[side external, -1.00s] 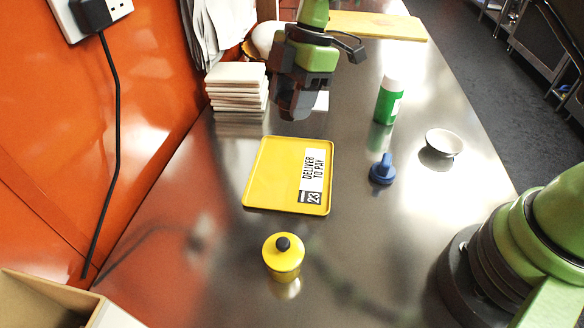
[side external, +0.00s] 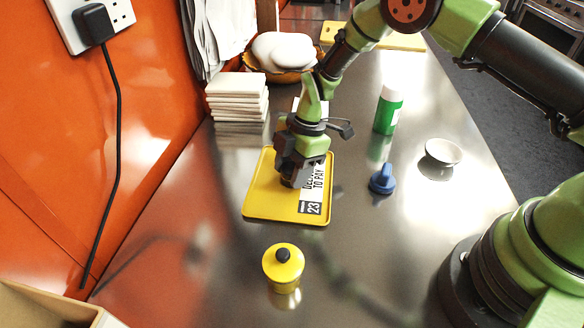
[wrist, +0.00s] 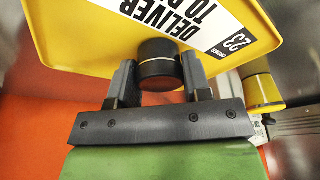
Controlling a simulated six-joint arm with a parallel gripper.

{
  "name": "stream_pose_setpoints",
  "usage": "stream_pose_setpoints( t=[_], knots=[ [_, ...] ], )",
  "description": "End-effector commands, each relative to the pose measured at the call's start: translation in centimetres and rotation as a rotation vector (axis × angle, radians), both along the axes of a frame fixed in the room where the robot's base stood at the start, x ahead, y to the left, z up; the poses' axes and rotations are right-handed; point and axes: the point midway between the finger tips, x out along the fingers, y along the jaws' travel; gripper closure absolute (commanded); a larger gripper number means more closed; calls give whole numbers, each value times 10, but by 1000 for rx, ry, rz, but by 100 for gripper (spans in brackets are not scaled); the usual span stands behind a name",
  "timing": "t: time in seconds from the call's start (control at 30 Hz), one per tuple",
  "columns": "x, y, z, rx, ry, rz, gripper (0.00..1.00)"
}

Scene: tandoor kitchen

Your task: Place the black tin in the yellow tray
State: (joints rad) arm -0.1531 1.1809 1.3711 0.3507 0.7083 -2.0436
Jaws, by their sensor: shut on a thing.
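The yellow tray (side external: 262,205) lies on the steel counter in the side view, with a white label reading "DELIVER TO PAY" and "23". It also shows in the wrist view (wrist: 80,35). In the side view the gripper mostly hides the tin.
A yellow canister (side external: 283,266) with a black knob stands in front of the tray. A blue funnel-shaped thing (side external: 382,180), a white bowl (side external: 443,152) and a green bottle (side external: 388,108) stand to the right. Stacked white tiles (side external: 237,97) and a bowl with white lumps (side external: 284,55) are behind.

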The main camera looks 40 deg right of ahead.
Motion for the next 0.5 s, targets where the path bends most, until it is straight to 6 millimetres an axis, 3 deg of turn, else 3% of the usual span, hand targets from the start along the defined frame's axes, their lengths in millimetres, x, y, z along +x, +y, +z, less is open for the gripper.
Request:
stream_pose_setpoints(
  t=[0.33,0.37,0.43,0.5],
  knots=[
    [0,0,-3,0,0,0,80],
    [0,0,-3,1,0,0,51],
    [0,0,-3,1,0,0,35],
    [0,0,-3,0,0,0,30]
  ],
)
